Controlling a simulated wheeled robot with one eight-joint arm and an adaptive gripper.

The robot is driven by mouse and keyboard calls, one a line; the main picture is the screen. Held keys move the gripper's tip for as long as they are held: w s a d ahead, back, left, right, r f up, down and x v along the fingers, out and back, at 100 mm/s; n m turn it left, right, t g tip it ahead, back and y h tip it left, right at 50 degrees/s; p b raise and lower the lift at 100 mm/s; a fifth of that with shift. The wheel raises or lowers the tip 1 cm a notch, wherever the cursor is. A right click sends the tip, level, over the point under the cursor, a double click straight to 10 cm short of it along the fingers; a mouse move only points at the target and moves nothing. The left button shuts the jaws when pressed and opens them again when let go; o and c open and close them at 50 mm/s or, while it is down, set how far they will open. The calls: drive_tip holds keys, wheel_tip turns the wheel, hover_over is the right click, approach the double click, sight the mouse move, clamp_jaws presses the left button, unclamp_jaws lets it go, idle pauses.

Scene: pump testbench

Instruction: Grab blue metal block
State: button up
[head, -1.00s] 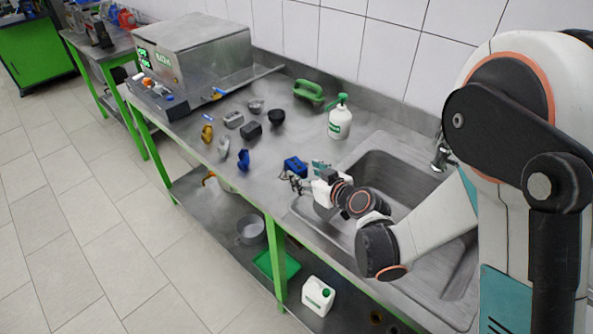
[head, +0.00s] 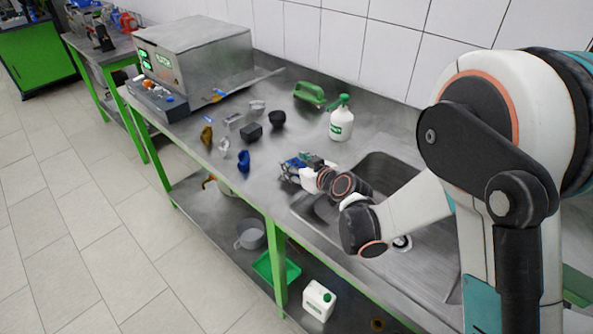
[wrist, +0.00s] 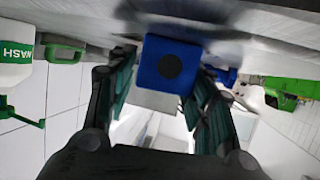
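The blue metal block (wrist: 170,66) shows in the wrist view as a blue face with a dark round spot, with a grey part beside it. It sits between the fingertips of my gripper (wrist: 165,80). The fingers are spread, one on each side of the block; contact is not clear. In the head view the blue block (head: 291,166) is on the bench left of the sink, partly hidden by my gripper (head: 303,167), which reaches it from the right.
The sink (head: 385,170) is to the right. Several small parts, including a dark block (head: 252,132), a black cup (head: 277,119) and a blue part (head: 243,161), lie to the left.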

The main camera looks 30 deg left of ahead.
drive_tip(key=c, duration=0.7)
drive_tip(key=shift+c, duration=0.2)
drive_tip(key=shift+r, duration=0.1)
